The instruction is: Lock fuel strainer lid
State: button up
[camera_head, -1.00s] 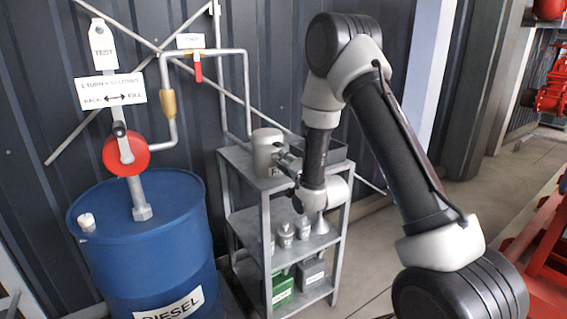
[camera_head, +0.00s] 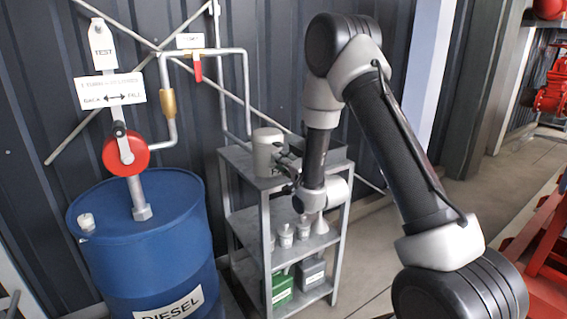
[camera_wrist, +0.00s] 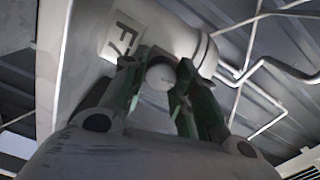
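The fuel strainer is most likely the grey cylinder (camera_head: 266,150) standing on the top shelf of the rack. It also shows in the wrist view (camera_wrist: 158,28), with a partly cut-off label and a rim near its right end. A pale round knob (camera_wrist: 160,74) sticks out from it. My gripper (camera_head: 284,160) is at the cylinder's right front. In the wrist view, my gripper's two green fingers (camera_wrist: 159,78) lie on either side of the knob. I cannot tell whether they press on it or stand slightly apart. The lid's locked state cannot be made out.
The grey rack (camera_head: 262,225) carries small pale containers (camera_head: 285,236), a funnel (camera_head: 320,224) and a green box (camera_head: 282,290) below. A blue diesel drum (camera_head: 150,245) with a red-wheeled pump (camera_head: 126,155) stands to the left.

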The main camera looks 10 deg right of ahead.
jog(key=o, duration=0.4)
jog(key=shift+o, duration=0.2)
jog(key=v, duration=0.7)
jog(key=shift+s, duration=0.25)
